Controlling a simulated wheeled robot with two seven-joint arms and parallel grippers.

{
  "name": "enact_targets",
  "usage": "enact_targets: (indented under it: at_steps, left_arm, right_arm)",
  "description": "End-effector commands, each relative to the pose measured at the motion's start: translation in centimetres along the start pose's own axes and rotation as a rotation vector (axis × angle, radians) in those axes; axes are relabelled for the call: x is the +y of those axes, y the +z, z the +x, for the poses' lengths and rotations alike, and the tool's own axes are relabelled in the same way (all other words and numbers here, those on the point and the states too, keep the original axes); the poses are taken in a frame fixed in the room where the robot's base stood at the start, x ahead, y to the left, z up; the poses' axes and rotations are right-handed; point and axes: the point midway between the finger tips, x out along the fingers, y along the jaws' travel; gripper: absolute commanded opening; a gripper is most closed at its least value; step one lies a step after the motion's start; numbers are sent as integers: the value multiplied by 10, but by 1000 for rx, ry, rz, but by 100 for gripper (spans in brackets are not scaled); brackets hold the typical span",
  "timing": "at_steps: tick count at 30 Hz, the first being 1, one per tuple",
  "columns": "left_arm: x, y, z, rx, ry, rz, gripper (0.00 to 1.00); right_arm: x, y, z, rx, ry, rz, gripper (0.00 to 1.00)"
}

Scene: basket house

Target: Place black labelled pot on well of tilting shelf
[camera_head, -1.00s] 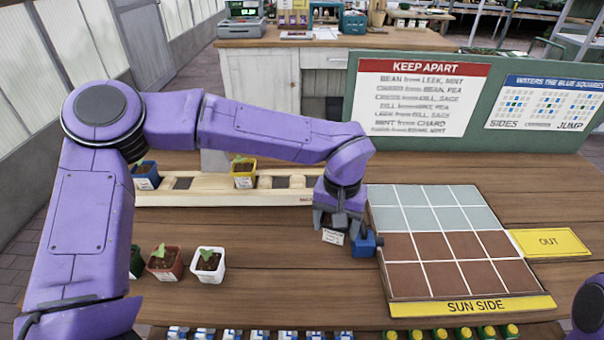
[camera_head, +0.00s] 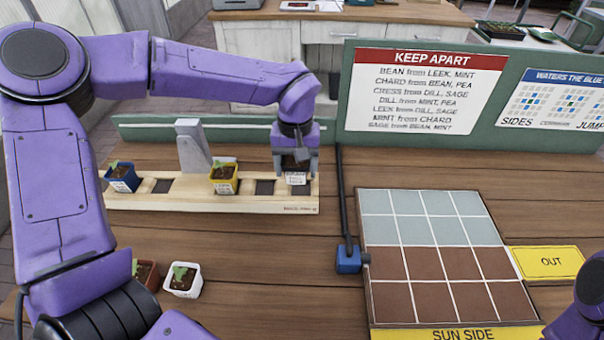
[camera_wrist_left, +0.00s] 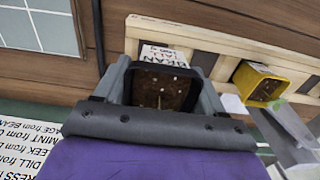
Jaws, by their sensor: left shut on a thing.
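My left gripper (camera_head: 296,160) is shut on the black labelled pot (camera_wrist_left: 162,88), which holds dark soil. Its white label (camera_head: 296,179) faces the front in the head view. The pot is at the right end of the pale wooden tilting shelf (camera_head: 215,204), upright in the head view; I cannot tell whether it is seated in the well or just above it. A blue pot (camera_head: 122,180) and a yellow pot (camera_head: 224,184) with seedlings stand in other wells. Empty dark wells (camera_head: 264,188) show between them. My right gripper is out of view.
A grey upright post (camera_head: 193,146) stands behind the shelf. A blue box (camera_head: 348,260) with a black rod is right of it, beside the gridded board (camera_head: 428,250). A white pot (camera_head: 183,280) and a reddish pot (camera_head: 147,273) stand at front left. A green sign panel (camera_head: 450,100) is behind.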

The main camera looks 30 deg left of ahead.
Motion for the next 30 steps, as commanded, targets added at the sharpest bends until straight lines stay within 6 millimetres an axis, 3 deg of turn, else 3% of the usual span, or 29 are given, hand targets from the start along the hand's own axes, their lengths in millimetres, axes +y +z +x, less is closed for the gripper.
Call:
enact_targets:
  at_steps: [7,12,23,24,26,30]
  left_arm:
    - [11,-24,31,1,-2,1,37]
    - [12,-24,58,1,1,3,37]
    - [12,-24,64,0,2,2,37]
    - [12,-24,64,0,2,2,73]
    - [12,-24,64,1,2,2,93]
    - [12,-24,64,1,2,2,95]
  right_arm:
    - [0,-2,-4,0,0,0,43]
    - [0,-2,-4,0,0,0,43]
    - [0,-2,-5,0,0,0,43]
    - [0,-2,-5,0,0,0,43]
    - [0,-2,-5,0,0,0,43]
    - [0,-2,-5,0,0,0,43]
